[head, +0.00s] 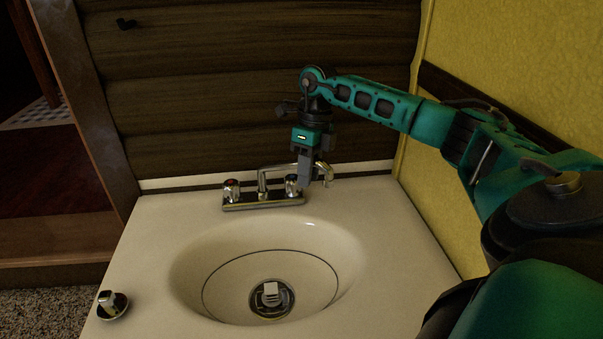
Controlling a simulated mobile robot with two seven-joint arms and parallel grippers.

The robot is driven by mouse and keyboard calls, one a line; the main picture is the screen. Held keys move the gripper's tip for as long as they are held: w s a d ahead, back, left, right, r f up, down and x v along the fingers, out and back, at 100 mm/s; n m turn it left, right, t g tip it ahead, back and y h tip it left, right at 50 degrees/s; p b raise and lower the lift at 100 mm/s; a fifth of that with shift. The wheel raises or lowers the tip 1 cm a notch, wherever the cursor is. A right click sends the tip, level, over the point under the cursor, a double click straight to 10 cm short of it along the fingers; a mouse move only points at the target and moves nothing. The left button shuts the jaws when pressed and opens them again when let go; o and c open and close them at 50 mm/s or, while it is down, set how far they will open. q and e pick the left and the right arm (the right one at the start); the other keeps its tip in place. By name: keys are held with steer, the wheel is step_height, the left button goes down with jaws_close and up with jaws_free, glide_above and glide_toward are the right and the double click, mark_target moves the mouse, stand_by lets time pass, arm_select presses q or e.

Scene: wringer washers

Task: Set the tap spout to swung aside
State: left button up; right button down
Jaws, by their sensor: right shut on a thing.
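The chrome tap (262,196) stands at the back edge of the basin counter, with a red-marked handle (231,189) on the left and a blue-marked handle (292,185) on the right. Its spout (325,172) points to the right, along the back wall, with its end bent downward beyond my gripper. My right gripper (304,184) points down over the right side of the tap and is shut on the spout, hiding part of it. My left gripper is not in view.
The oval basin (190,262) lies in front of the tap, with a drain (270,297) at its bottom. A small chrome piece (112,304) sits on the counter at front left. A wooden wall (220,90) rises close behind, and a yellow wall (500,60) stands on the right.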

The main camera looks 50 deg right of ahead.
steer(key=shift+w+d+n, duration=0.25)
steer(key=shift+d+n, duration=0.25)
steer(key=shift+d, duration=0.1)
steer(key=c, duration=1)
jaws_free()
steer(key=shift+r, duration=0.15)
step_height(320, 180, up, 12)
steer(key=d+p, duration=0.1)
steer(key=d, duration=0.1)
steer(key=shift+w+r, duration=0.2)
steer(key=shift+w, duration=0.15)
